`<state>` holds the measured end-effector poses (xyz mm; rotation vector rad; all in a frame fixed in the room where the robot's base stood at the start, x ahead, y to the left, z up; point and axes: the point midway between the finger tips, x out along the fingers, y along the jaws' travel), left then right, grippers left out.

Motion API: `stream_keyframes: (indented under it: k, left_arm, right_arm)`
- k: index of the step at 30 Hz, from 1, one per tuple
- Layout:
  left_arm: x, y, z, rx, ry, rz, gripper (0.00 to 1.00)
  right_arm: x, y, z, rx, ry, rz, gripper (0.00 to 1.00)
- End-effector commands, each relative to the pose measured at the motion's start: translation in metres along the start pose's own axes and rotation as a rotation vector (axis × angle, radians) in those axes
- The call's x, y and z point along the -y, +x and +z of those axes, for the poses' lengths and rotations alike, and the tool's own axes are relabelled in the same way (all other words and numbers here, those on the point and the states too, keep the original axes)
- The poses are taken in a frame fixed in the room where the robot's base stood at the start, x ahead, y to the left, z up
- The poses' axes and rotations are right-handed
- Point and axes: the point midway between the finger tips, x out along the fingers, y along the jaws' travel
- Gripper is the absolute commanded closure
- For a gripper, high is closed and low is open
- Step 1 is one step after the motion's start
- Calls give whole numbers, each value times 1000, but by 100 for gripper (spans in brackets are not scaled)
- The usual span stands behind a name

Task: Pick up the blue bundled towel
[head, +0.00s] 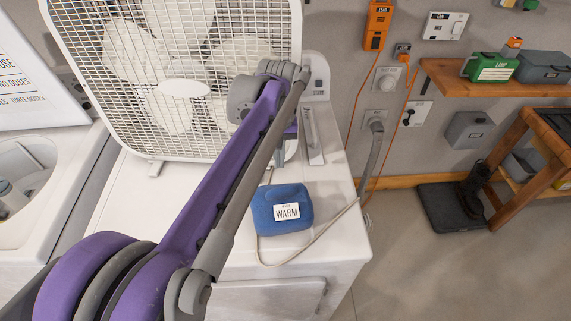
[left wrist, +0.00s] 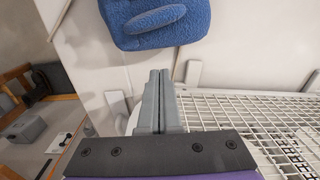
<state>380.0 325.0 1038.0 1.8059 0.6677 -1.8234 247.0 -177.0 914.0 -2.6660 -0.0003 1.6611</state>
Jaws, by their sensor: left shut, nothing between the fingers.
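The blue bundled towel (head: 281,209) lies on the white top of a dryer-like appliance (head: 190,225), with a white "WARM" label on it. In the left wrist view, the towel (left wrist: 165,30) is at the top edge, partly cut off, with a fold across it. My left gripper (left wrist: 160,75) is shut and empty, its fingertips pointing toward the towel with a gap between. In the head view my purple and grey left arm reaches over the appliance, and its gripper is mostly hidden behind the wrist. My right gripper is in neither view.
A large white box fan (head: 180,90) stands behind the towel, close to my left wrist. A pale cord (head: 318,236) curves around the towel's right and front. A white washer (head: 50,190) stands at left.

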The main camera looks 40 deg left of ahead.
Motion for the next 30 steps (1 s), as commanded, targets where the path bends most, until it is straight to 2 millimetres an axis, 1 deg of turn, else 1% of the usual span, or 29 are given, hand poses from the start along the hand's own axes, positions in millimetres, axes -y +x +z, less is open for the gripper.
stream_keyframes:
  k: [1, 9, 12, 15, 20, 30]
  left_arm:
    - [0, 9, 1, 0, 1, 0, 100]
    - [0, 59, 0, -1, 3, 0, 100]
    - [0, 73, 0, -2, 3, 0, 100]
    - [0, 82, 0, -2, 3, 0, 100]
    - [0, 88, 1, -2, 3, 1, 100]
    - [0, 88, 3, -2, 3, 1, 100]
  right_arm:
    - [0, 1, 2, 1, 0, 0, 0]
    - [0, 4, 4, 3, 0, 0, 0]
    - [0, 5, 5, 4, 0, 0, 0]
    - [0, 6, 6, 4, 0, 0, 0]
    - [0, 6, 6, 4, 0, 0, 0]
    - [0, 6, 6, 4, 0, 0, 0]
